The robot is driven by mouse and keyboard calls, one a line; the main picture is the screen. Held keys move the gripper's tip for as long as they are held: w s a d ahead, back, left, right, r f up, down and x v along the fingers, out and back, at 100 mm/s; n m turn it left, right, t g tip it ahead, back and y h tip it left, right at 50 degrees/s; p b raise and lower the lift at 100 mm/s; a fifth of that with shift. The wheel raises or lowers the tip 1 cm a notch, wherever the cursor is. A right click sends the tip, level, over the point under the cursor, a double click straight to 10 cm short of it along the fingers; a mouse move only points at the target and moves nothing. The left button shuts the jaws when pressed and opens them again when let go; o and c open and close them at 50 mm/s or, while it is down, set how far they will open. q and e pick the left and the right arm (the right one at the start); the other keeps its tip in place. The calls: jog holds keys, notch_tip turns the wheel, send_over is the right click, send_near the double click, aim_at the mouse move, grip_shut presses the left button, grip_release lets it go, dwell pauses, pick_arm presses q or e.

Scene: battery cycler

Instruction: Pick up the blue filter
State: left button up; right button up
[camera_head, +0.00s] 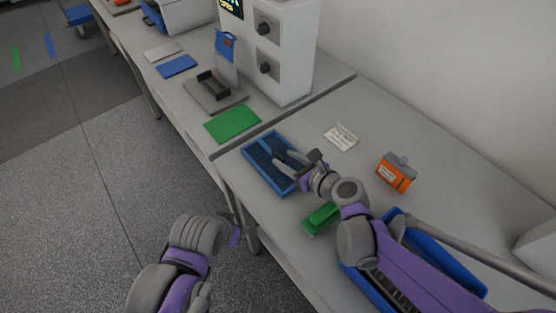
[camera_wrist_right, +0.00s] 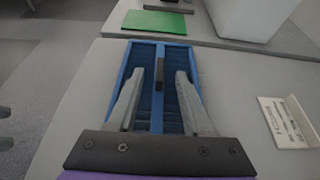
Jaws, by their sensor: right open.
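The blue filter (camera_head: 258,155) is a flat rectangular blue frame with darker panels, lying on the near table close to its left edge. It also shows in the wrist view (camera_wrist_right: 143,54), with a dark upright grip bar (camera_wrist_right: 160,74) at its middle. My right gripper (camera_head: 281,164) is over the filter, jaws apart. In the wrist view its two fingers (camera_wrist_right: 159,72) stand on either side of the dark bar with a gap on each side. Part of the filter is hidden by the gripper.
A green block (camera_head: 320,218) and a blue bin (camera_head: 445,258) lie under or beside my right arm. An orange box (camera_head: 396,175) and a white card (camera_head: 341,137) are to the right. A green mat (camera_head: 232,123) and a white machine (camera_head: 285,60) occupy the adjoining table.

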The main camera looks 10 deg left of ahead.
jog(key=shift+x, duration=1.15)
jog(key=shift+d, duration=0.1)
grip_shut()
